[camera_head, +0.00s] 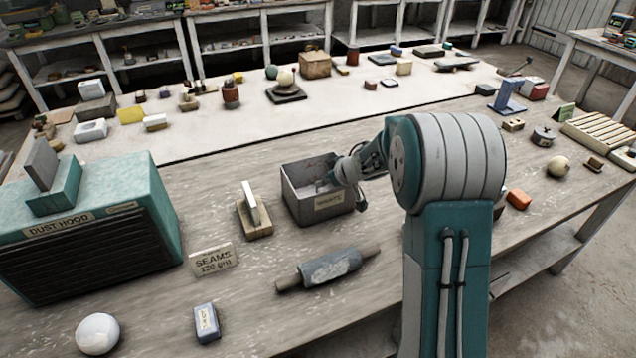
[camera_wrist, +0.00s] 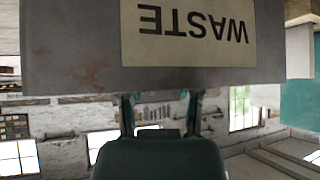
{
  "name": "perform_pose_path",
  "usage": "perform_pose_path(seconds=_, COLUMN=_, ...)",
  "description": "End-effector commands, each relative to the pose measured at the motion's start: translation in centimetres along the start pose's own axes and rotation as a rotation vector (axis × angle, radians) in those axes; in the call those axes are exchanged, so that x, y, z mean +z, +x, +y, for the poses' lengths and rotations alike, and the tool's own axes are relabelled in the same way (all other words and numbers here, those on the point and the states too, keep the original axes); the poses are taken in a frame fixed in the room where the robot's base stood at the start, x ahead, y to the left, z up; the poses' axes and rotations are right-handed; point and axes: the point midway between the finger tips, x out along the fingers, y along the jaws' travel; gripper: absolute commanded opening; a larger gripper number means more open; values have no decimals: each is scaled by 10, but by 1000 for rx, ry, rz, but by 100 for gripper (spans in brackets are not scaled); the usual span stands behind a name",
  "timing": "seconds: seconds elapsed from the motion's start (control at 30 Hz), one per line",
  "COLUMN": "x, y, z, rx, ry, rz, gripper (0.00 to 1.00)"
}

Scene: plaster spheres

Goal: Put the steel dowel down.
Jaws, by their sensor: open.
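I cannot make out a steel dowel in either view. My gripper (camera_head: 350,178) is at the right side of a grey open box, the waste box (camera_head: 303,212), and the arm partly covers that side. In the wrist view, which is upside down, the box's labelled wall (camera_wrist: 80,75) fills the top. My gripper (camera_wrist: 160,100) shows below it with two fingers apart and nothing seen between them. The fingertips meet the box's rim line in the picture; I cannot tell whether they touch it. Part of the box's inside is hidden.
Left of the box stands a wooden block with an upright pale plate (camera_head: 252,212). In front lies a grey-wrapped roller (camera_head: 330,268). A "SEAMS" card (camera_head: 213,259), a small blue-grey block (camera_head: 207,323), a white sphere (camera_head: 97,334) and a teal dust hood (camera_head: 130,210) are further left.

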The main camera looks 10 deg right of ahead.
Motion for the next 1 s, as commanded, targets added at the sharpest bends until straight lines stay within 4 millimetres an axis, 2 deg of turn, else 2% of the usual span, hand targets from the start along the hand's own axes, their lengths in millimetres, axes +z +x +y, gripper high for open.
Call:
perform_pose_path(seconds=0.1, x=-2, y=-28, z=1, rx=4, ry=-1, rz=5, gripper=44)
perform_pose_path(seconds=0.23, x=-2, y=-53, z=1, rx=5, ry=-2, rz=5, gripper=44)
perform_pose_path(seconds=0.5, x=-4, y=-78, z=1, rx=10, ry=-2, rz=10, gripper=44)
perform_pose_path(seconds=0.63, x=-25, y=-97, z=2, rx=94, ry=-12, rz=71, gripper=44)
perform_pose_path(seconds=0.8, x=-61, y=-151, z=4, rx=327, ry=-3, rz=181, gripper=44)
perform_pose_path(seconds=0.9, x=-68, y=-186, z=3, rx=458, ry=25, rz=208, gripper=44)
perform_pose_path(seconds=1.0, x=-66, y=-220, z=-2, rx=568, ry=70, rz=206, gripper=44)
